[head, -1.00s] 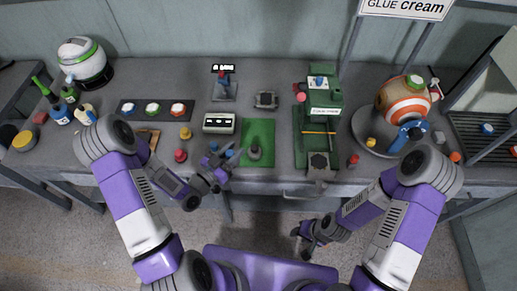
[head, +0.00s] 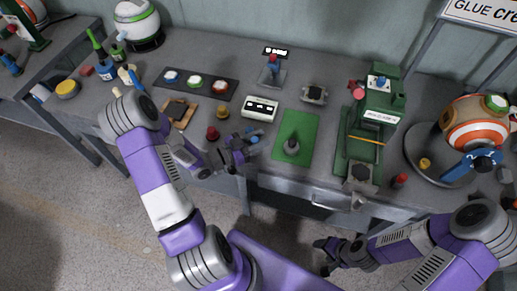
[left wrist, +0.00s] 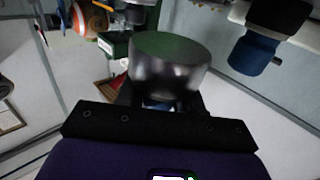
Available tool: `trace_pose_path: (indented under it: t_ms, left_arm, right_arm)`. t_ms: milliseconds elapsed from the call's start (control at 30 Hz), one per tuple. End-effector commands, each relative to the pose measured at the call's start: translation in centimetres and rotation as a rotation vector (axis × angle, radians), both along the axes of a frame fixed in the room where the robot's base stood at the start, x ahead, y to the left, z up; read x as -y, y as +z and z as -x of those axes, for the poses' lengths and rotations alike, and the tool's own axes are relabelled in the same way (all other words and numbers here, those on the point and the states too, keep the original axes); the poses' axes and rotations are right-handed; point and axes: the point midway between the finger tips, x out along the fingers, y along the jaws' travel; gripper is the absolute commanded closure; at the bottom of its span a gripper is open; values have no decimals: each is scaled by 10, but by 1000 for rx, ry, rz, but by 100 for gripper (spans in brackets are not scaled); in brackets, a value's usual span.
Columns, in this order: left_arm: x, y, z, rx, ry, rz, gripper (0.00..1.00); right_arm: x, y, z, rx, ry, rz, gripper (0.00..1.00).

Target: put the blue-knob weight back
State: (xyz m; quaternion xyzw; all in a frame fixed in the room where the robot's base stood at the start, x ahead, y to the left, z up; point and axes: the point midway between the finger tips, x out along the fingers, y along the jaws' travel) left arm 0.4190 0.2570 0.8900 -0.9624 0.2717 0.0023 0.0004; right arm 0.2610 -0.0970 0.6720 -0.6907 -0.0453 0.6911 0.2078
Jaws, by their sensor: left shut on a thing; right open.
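My left gripper (head: 243,152) is shut on the blue-knob weight (left wrist: 168,65), over the front edge of the table near the green mat. In the left wrist view the weight is a dark, shiny metal cylinder, with a bit of blue showing between the fingers. In the head view only a small blue part (head: 253,138) stands out at the gripper. A red-knob weight (head: 212,133) and a yellow-knob weight (head: 223,112) stand behind and left of the gripper. My right gripper (head: 330,252) is open and empty, low in front of the table.
The green mat (head: 303,125) bears a grey knobbed piece (head: 292,145). A white device with a dark display (head: 260,108) is behind the gripper. A dark strip (head: 207,88) has blue, green and red round pieces. The green press (head: 375,115) stands right.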

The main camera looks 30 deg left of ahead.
Motion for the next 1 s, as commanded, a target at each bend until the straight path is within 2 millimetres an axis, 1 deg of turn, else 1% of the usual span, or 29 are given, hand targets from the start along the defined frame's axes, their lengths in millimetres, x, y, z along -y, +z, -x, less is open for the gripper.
trace_pose_path:
  t_ms: [167,300,367,633,767,800,933,967,1000]
  left_arm:
    - [0,-13,0,3,0,3,100]
    - [0,-33,0,3,1,3,100]
    - [0,-40,0,3,1,3,100]
    - [0,-40,0,4,0,0,100]
    - [0,-44,0,4,0,0,100]
    - [0,-45,0,1,1,0,62]
    - [0,-45,0,0,1,0,42]
    - [0,-45,0,0,1,0,39]
    - [0,-45,0,0,1,0,39]
  right_arm:
    - [0,-4,0,0,0,0,39]
    - [0,-11,0,0,0,0,39]
    - [0,-12,0,0,0,0,39]
    - [0,-12,0,0,0,0,39]
    - [0,-16,0,0,0,0,39]
    - [0,-16,0,0,0,0,39]
    - [0,-15,0,0,0,0,39]
    - [0,-15,0,0,0,0,39]
    - [0,-15,0,0,0,0,39]
